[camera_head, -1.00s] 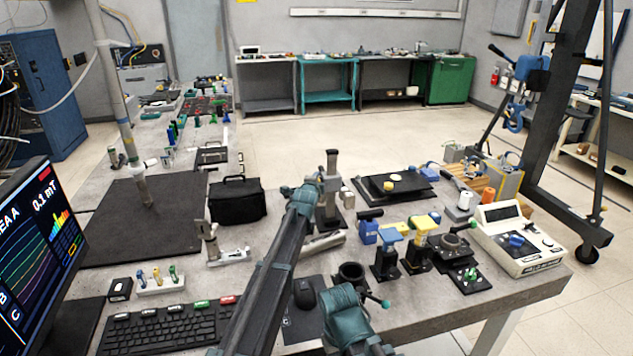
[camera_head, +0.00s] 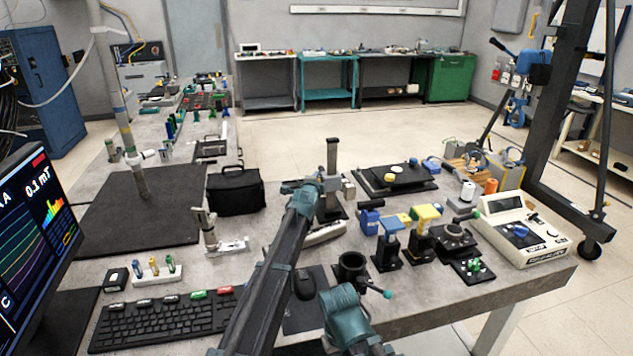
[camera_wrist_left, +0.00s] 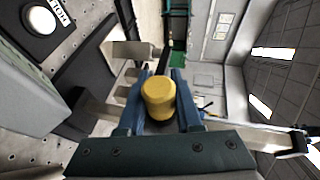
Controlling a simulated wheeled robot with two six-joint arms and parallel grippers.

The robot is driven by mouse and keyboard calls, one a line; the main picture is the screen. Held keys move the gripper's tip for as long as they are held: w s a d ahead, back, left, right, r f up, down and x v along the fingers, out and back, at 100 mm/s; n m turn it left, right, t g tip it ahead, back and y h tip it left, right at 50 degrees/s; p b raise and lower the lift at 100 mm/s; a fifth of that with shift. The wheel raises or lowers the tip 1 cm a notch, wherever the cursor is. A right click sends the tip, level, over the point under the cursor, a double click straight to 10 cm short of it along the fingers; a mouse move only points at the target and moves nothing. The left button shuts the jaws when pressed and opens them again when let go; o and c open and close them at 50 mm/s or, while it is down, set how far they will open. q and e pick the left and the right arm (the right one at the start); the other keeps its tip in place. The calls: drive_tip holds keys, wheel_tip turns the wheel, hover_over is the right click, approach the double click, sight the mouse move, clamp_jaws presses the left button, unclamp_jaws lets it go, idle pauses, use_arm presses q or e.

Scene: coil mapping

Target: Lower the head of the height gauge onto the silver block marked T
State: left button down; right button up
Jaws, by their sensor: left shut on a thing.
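The height gauge (camera_head: 332,160) stands upright mid-bench in the head view, a dark column partly hidden behind my left arm. Silver blocks (camera_head: 348,188) stand close to its right side; no T mark is readable. My left gripper (camera_head: 318,183) is at the gauge, its fingertips mostly hidden by the wrist. In the left wrist view my left gripper (camera_wrist_left: 165,88) has both fingers shut around a yellow knob (camera_wrist_left: 158,97). Pale silver blocks (camera_wrist_left: 130,50) show beyond the fingers there. Whether the gauge's head touches a block cannot be seen. My right gripper is not in view.
A black bag (camera_head: 235,192) stands left of the gauge. A black plate (camera_head: 410,185) lies to the right. Blue and yellow-topped fixtures (camera_head: 422,225), a dark cup (camera_head: 351,270) and a white meter (camera_head: 518,230) crowd the right side. A keyboard (camera_head: 165,320) lies front left.

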use_arm(q)
drive_tip(key=c, duration=0.6)
unclamp_jaws()
drive_tip(key=shift+s, duration=0.1)
drive_tip(key=p+v, duration=0.3)
drive_tip(key=v, duration=1)
drive_tip(key=shift+s, duration=0.35)
